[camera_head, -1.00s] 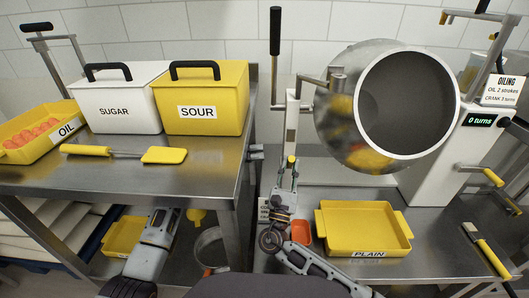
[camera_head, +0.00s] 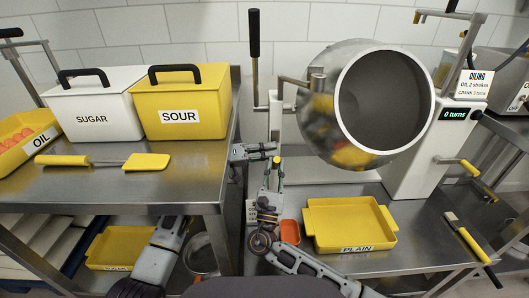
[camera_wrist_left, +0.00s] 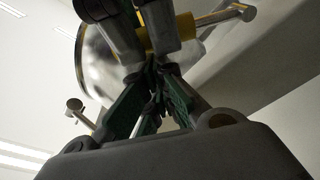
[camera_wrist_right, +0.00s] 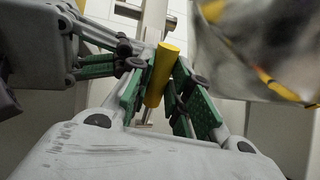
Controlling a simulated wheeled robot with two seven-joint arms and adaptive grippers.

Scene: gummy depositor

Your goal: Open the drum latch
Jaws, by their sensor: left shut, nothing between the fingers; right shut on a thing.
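The drum latch has a small yellow handle (camera_head: 277,160) on the upright post left of the drum (camera_head: 366,98). My right gripper (camera_head: 274,178) comes up from below and is shut on this handle; the yellow cylinder (camera_wrist_right: 162,72) stands between its green pads in the right wrist view. My left gripper (camera_head: 270,150) is shut and empty, with its tips close to the handle from the left. Its closed green fingers (camera_wrist_left: 158,78) fill the middle of the left wrist view. Whether its tips touch the latch or the right gripper, I cannot tell.
A yellow PLAIN tray (camera_head: 386,245) and an orange cup (camera_head: 290,232) stand below the drum. The left table (camera_head: 200,178) holds SUGAR (camera_head: 95,112) and SOUR (camera_head: 184,106) bins and a yellow spatula (camera_head: 146,161); its right edge is close to my left arm.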

